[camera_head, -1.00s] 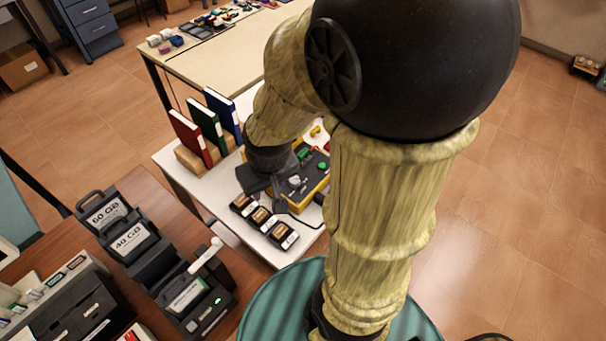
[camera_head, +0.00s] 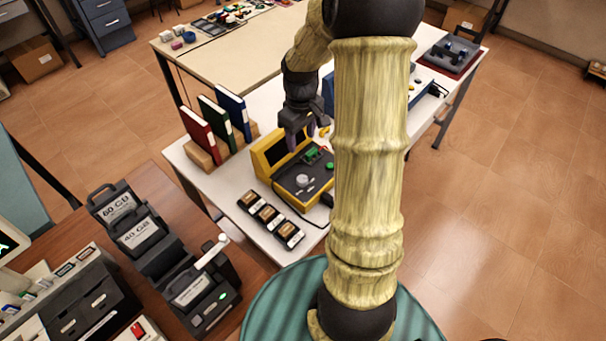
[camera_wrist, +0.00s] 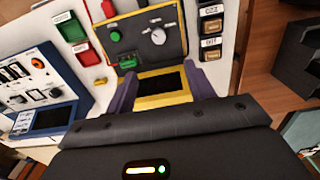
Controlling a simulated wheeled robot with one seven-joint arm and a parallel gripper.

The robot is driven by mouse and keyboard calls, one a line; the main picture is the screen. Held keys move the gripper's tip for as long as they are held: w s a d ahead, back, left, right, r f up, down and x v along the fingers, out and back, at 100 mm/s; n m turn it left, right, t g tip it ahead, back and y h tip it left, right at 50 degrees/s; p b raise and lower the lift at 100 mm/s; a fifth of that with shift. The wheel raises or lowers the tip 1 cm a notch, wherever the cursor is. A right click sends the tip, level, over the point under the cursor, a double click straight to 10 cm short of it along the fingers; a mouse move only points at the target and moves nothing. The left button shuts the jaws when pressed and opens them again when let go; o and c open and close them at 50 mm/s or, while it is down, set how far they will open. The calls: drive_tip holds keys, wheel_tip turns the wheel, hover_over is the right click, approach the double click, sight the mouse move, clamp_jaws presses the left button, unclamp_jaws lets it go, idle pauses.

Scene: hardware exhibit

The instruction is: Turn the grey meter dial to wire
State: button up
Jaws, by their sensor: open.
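The yellow meter (camera_head: 264,160) stands on the white table, with a dark sloped control panel. The round grey dial (camera_head: 303,181) is on that panel, near a green part (camera_head: 312,153). In the wrist view the dial (camera_wrist: 158,37) shows a pale face with a thin mark; I cannot read its setting. My gripper (camera_head: 301,137) is above the meter's screen end, apart from the dial. In the wrist view my gripper (camera_wrist: 163,82) is open and empty, with purple fingers either side of the meter's dark screen (camera_wrist: 162,84).
Three small labelled boxes (camera_head: 268,215) sit in a row beside the meter. Red, green and blue binders (camera_head: 215,122) stand at the table's left. A blue instrument (camera_wrist: 40,90) lies left in the wrist view. Black 60 GB and 40 GB units (camera_head: 138,235) stand on the brown desk.

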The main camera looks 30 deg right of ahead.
sight(302, 178)
drive_tip(key=shift+w+d, duration=0.1)
drive_tip(key=shift+d, duration=0.05)
drive_tip(key=shift+f, duration=0.15)
wheel_tip(302, 178, down, 16)
drive_tip(key=shift+f+p, duration=0.1)
drive_tip(key=shift+p, duration=0.55)
drive_tip(key=shift+f, duration=0.5)
drive_tip(key=c, duration=1)
